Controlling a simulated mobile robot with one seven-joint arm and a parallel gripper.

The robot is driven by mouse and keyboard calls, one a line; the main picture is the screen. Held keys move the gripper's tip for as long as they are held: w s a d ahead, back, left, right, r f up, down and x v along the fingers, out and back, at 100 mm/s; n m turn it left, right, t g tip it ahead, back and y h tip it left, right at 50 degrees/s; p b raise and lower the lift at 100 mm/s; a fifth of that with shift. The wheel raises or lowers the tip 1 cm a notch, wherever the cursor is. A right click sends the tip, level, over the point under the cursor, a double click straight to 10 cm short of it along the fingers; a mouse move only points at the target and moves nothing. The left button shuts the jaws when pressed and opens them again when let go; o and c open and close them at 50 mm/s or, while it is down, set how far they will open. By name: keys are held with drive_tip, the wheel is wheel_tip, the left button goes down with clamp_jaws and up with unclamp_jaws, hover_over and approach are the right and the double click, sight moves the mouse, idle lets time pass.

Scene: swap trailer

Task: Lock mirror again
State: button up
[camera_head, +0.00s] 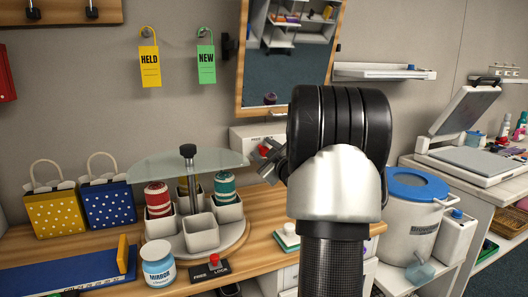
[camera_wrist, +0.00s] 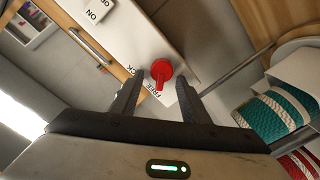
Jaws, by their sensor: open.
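The mirror (camera_head: 290,60) has a wooden frame and hangs tilted on the back wall in the head view. Below it is a white box (camera_head: 250,134) on the wall, with a red knob (camera_head: 265,149) partly hidden by my arm. In the wrist view the red knob (camera_wrist: 161,70) sits on the white box's face (camera_wrist: 128,42), its handle pointing down the picture beside the word FREE. My gripper (camera_wrist: 160,92) is open, its fingers on either side of the handle. I cannot tell whether they touch it. In the head view my gripper (camera_head: 268,166) is mostly hidden behind my wrist.
A carousel (camera_head: 205,238) with cups, thread spools and a glass top (camera_head: 190,163) stands left of my gripper. A second red-knobbed FREE/LOCK plate (camera_head: 210,270) lies at the counter's front. A blue-lidded bucket (camera_head: 412,225) stands right of my arm.

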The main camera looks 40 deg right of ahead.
drive_tip(key=c, duration=1)
drive_tip(key=shift+s+d+m+p, duration=0.1)
drive_tip(key=shift+m+p, duration=0.25)
drive_tip(key=shift+m, duration=0.05)
drive_tip(key=m+p, duration=0.1)
drive_tip(key=m, duration=0.1)
drive_tip(key=m+p, duration=0.2)
drive_tip(key=m, duration=0.1)
drive_tip(key=d+m+p, duration=0.1)
drive_tip(key=m, duration=0.1)
drive_tip(key=shift+s+r+p, duration=0.15)
drive_tip(key=shift+r+p, duration=0.1)
drive_tip(key=shift+p, duration=0.1)
drive_tip(key=m+p, duration=0.1)
drive_tip(key=m, duration=0.2)
drive_tip(key=m+p, duration=0.1)
drive_tip(key=shift+d+f+m+p, duration=0.15)
drive_tip(key=shift+d+m+p, duration=0.15)
drive_tip(key=shift+m+p, duration=0.1)
drive_tip(key=shift+s+d+f+m+p, duration=0.15)
drive_tip(key=shift+m+p, duration=0.3)
drive_tip(key=shift+m, duration=0.35)
drive_tip(key=shift+w+f+m+p, duration=0.15)
drive_tip(key=shift+m+p, duration=0.25)
drive_tip(key=shift+m, duration=0.4)
drive_tip(key=shift+s, duration=0.1)
